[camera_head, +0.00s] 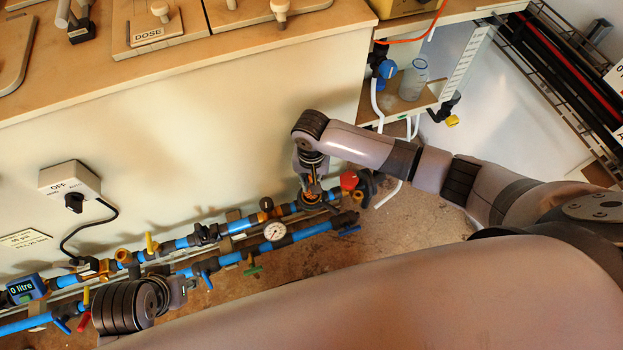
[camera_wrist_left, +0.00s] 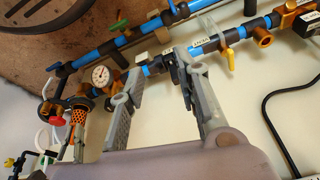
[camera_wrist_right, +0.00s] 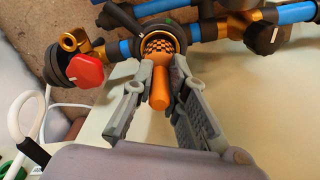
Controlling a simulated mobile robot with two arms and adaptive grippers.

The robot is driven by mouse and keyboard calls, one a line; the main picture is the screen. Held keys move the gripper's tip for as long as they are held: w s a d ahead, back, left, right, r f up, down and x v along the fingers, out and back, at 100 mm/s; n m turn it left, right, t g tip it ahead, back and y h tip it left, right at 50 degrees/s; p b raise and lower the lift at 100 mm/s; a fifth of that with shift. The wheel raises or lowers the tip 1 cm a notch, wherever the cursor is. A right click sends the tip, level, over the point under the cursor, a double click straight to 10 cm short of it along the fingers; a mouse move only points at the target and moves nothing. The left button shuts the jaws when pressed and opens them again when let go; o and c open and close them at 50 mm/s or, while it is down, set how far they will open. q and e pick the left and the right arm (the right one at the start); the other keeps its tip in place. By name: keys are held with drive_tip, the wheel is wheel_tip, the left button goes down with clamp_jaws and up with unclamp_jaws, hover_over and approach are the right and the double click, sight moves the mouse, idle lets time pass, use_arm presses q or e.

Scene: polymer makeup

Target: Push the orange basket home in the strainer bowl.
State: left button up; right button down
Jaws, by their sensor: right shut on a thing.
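The orange basket (camera_wrist_right: 160,92) has a checkered mesh end and a plain handle. My right gripper (camera_wrist_right: 162,100) is shut on the handle; its tips also show in the head view (camera_head: 312,190). The mesh end lies at the mouth of the strainer bowl (camera_wrist_right: 181,37), a dark round ring on the pipe. Part of the mesh shows outside the bowl; how deep the rest goes is hidden. The mesh also shows in the left wrist view (camera_wrist_left: 78,117). My left gripper (camera_wrist_left: 160,72) is open and empty, near the blue pipe.
A red knob (camera_wrist_right: 86,69) sits beside the bowl. Blue pipes (camera_head: 300,236) with valves and a dial gauge (camera_head: 275,231) run along the cream wall. A switch box (camera_head: 69,179) with a black cable hangs on the wall. A clear bottle (camera_head: 413,80) stands on a shelf.

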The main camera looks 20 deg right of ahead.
use_arm(q)
drive_tip(key=shift+f, duration=0.1)
use_arm(e)
drive_tip(key=shift+p, duration=0.65)
use_arm(q)
drive_tip(key=x, duration=0.4)
drive_tip(key=shift+s+d+f, duration=0.1)
drive_tip(key=shift+f, duration=0.3)
drive_tip(key=shift+r, duration=0.15)
idle(0.6)
